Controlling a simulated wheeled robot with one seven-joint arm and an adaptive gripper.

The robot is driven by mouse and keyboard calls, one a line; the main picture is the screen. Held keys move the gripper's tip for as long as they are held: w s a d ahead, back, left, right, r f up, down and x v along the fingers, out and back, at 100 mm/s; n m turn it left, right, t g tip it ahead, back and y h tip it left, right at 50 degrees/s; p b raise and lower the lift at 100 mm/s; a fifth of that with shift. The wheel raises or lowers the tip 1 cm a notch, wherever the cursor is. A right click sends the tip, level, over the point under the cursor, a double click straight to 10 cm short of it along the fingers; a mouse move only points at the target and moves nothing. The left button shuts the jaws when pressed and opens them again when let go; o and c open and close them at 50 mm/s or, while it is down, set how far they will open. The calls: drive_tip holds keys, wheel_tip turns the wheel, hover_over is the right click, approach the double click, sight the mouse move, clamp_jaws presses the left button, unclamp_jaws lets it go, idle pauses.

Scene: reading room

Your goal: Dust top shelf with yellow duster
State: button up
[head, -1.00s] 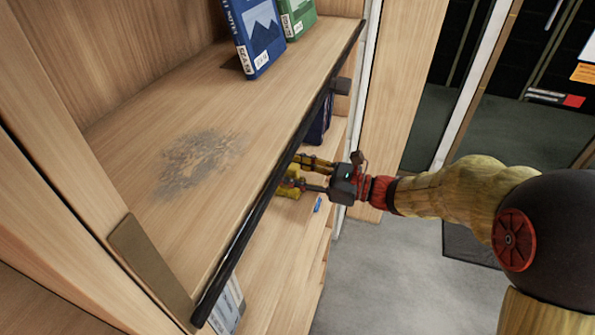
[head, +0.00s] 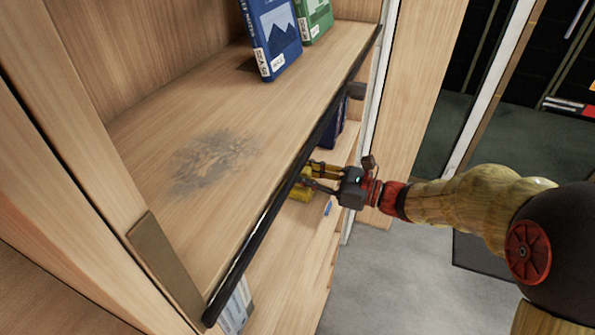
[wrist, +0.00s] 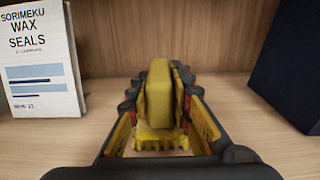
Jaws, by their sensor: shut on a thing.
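The top shelf (head: 250,110) carries a grey dust patch (head: 214,160) on its bare wood, left of the books. My gripper (head: 310,183) is below the top shelf's front edge, at the level of the shelf beneath. In the wrist view my gripper (wrist: 158,110) is shut on the yellow duster (wrist: 160,95), which stands upright between the fingers with a ragged yellow lower end. The duster's far side is hidden. In the head view the shelf edge partly covers the fingers and duster.
A blue book (head: 272,38) and a green book (head: 315,18) stand on the top shelf. A black rail (head: 290,180) runs along its front edge. On the lower shelf a white book (wrist: 40,60) stands left of the duster and a dark blue thing (wrist: 292,75) right.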

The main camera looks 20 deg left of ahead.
clamp_jaws()
drive_tip(key=shift+r+p, duration=0.7)
drive_tip(key=shift+r, duration=0.3)
drive_tip(key=d+p, duration=0.1)
drive_tip(key=d, duration=1.1)
drive_tip(key=shift+s, duration=0.45)
idle(0.4)
